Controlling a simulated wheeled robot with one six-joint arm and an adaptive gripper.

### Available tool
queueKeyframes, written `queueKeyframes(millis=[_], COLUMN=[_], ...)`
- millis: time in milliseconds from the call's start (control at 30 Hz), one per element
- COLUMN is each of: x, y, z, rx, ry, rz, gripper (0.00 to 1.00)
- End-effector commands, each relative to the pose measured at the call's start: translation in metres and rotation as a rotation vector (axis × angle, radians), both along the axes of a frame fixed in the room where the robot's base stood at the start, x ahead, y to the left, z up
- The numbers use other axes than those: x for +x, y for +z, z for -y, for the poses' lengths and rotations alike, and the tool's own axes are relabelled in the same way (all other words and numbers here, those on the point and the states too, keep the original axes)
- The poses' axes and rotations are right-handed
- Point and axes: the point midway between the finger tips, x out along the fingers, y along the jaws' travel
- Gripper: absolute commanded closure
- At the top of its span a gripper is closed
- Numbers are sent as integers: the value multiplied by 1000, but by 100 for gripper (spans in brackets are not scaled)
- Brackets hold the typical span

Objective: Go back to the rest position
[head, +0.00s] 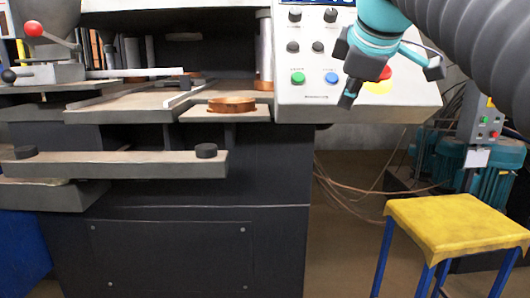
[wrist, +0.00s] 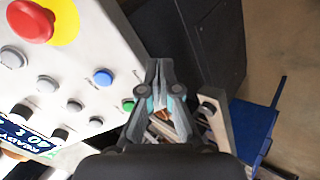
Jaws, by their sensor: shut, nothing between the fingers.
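My gripper (head: 350,95) hangs in front of the control panel at the upper right of the head view, pointing down. In the wrist view my gripper (wrist: 159,66) has its fingertips together with nothing between them. A copper-brown flap disc (head: 232,104) lies on the small plate at the front of the machine table in the head view. The gripper is to the right of the disc, apart from it.
The control panel (head: 300,80) has several knobs, a green and a blue button and a red stop button (head: 384,73), close to my gripper. A yellow-topped stool (head: 455,222) stands at the lower right. A grey bar (head: 120,170) juts out at the left. Cables hang behind the stool.

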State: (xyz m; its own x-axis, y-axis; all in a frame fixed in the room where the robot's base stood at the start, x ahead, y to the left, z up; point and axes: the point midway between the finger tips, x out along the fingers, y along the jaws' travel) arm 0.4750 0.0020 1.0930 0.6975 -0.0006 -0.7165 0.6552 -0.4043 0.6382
Motion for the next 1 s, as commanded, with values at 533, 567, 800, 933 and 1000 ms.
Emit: queueKeyframes(millis=[533, 567, 800, 933, 1000], x=[-103, -110, -161, -175, -179], y=[-227, -241, -336, -362, -368], z=[2, 2, 2, 2, 2], rx=[468, 490, 634, 673, 682], ry=[-578, -611, -844, -911, -929], rz=[-173, -181, -232, -243, -246], gripper=[100, 100, 100, 100, 100])
